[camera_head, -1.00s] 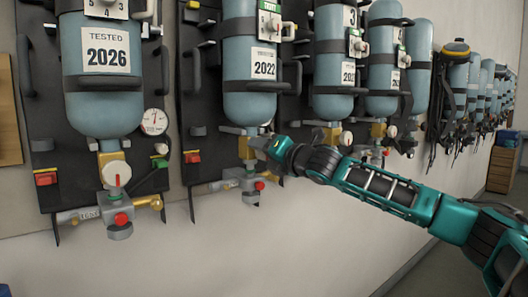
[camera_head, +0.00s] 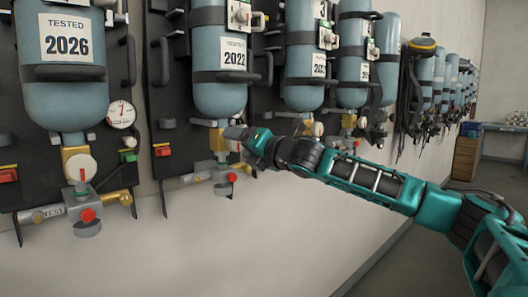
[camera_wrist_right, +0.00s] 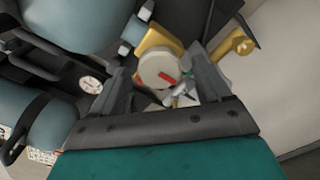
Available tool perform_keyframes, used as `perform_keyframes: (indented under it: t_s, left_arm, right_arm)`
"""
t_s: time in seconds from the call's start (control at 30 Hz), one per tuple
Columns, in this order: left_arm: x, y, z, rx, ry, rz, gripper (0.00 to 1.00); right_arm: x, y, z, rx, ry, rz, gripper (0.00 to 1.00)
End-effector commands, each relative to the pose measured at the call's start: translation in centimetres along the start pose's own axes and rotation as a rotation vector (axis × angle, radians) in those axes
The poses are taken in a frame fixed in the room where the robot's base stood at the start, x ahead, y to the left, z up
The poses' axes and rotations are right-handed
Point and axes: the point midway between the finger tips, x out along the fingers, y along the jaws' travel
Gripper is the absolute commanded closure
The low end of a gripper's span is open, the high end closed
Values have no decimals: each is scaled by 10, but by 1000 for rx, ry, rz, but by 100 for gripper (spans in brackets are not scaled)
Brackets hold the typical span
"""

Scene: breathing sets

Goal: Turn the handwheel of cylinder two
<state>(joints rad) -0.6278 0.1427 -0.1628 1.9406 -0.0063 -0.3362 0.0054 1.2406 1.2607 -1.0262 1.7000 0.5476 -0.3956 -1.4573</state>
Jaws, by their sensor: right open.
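The second cylinder from the left (camera_head: 219,62), pale blue with a 2022 label, hangs upright on a dark back plate. Its brass valve block (camera_head: 218,140) shows below it in the head view, but my right gripper hides the handwheel there. In the right wrist view its round cream handwheel (camera_wrist_right: 160,70) with a red mark lies between the two grey fingers of my right gripper (camera_wrist_right: 163,84). The fingers are open, one on each side of the wheel. I cannot tell whether they touch it. My left gripper is in neither view.
The cylinder labelled 2026 (camera_head: 65,95) hangs at the left with its own cream handwheel (camera_head: 80,168) and pressure gauge (camera_head: 121,114). More cylinders run along the wall to the right. A wooden cabinet (camera_head: 466,158) stands far right. The wall below the valves is bare.

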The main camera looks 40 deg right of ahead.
Motion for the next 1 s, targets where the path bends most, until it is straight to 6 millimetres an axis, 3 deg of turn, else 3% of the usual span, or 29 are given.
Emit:
perform_keyframes:
  t_s: [0.3,0.5,1.0]
  left_arm:
    - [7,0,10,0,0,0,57]
    - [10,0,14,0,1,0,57]
    - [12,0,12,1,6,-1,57]
  right_arm:
    - [-63,-3,-1,-4,-1,-4,23]
    - [-88,-2,-1,-2,0,-2,23]
    - [-99,0,-1,0,1,0,23]
